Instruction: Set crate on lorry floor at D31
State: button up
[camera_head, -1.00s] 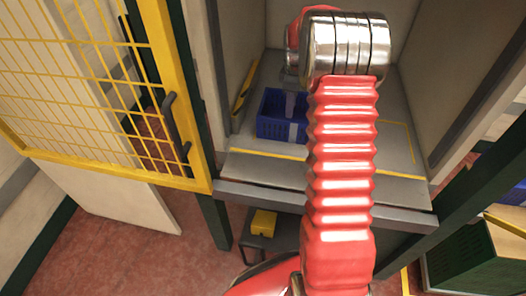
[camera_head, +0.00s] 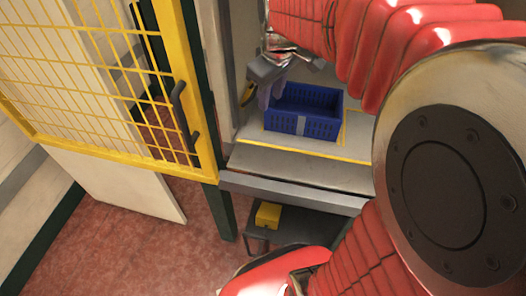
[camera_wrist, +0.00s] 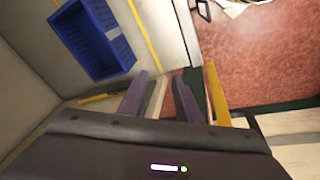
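The blue crate (camera_head: 318,128) stands upright and empty on the grey lorry floor (camera_head: 278,168), inside yellow floor lines. A pale label shows on its near wall. My gripper (camera_head: 270,94) is at the crate's left end, its purple fingers pointing down beside the far left corner. In the wrist view the crate (camera_wrist: 84,45) is at upper left, apart from the fingers. There my gripper (camera_wrist: 172,76) is open, with a gap and nothing between its fingers. No D31 mark can be read.
A yellow mesh gate (camera_head: 168,75) with a black handle stands at left. Pale walls enclose the bay's back and left side. A yellow box (camera_head: 268,215) sits on a low dark stand below the floor's front edge. My arm hides the right side.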

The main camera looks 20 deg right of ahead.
jog(key=s+a+m+t, duration=0.1)
jog(key=s+a, duration=0.3)
jog(key=s, duration=0.4)
jog(key=s+a+m+t, duration=0.1)
jog(key=s+a+m, duration=0.2)
jog(key=s+a, duration=0.2)
jog(key=s, duration=0.3)
jog(key=shift+s+m+y, duration=0.3)
jog(key=shift+s, duration=0.05)
